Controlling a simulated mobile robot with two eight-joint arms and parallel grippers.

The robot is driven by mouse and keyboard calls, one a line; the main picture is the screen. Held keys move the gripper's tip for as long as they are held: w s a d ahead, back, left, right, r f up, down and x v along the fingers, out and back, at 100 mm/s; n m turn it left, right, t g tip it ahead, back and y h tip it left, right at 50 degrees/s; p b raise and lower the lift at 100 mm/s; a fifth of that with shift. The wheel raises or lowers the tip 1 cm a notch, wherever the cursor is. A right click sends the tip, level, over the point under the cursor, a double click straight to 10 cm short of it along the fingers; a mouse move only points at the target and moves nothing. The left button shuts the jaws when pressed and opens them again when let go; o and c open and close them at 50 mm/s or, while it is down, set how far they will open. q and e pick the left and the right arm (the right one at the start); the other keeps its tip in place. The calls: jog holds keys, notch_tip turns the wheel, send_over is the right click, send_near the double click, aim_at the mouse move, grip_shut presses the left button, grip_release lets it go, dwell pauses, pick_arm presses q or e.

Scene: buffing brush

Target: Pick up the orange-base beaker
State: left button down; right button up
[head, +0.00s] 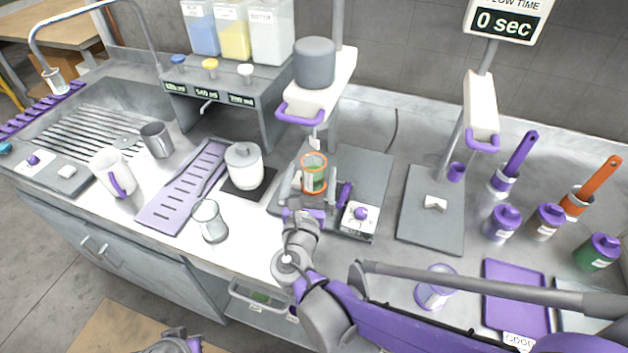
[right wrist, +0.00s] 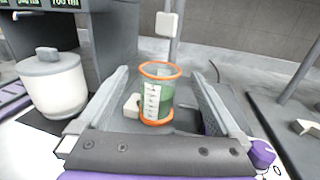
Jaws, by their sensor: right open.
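The orange-base beaker (head: 314,174) has an orange rim and base and holds green liquid. It stands upright on the grey plate of a stirrer stand, below its white and purple head. My right gripper (head: 316,182) is open, with one finger on each side of the beaker. In the right wrist view, the beaker (right wrist: 158,93) appears upright between the open fingers (right wrist: 160,80), with gaps on both sides. I cannot tell how deep it is between them.
A white lidded pot (head: 244,166) and a glass beaker (head: 209,222) stand to the left. A purple knob (head: 360,213) is right of the beaker. A second stand (head: 432,222) and purple-capped bottles (head: 502,223) are farther right. The stand's head (head: 318,90) hangs above the beaker.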

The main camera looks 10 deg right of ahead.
aim_at(315, 157)
jog(key=x, duration=0.7)
jog(key=shift+w+d+f, duration=0.15)
jog(key=shift+w+f, duration=0.15)
jog(key=shift+f, duration=0.1)
grip_shut()
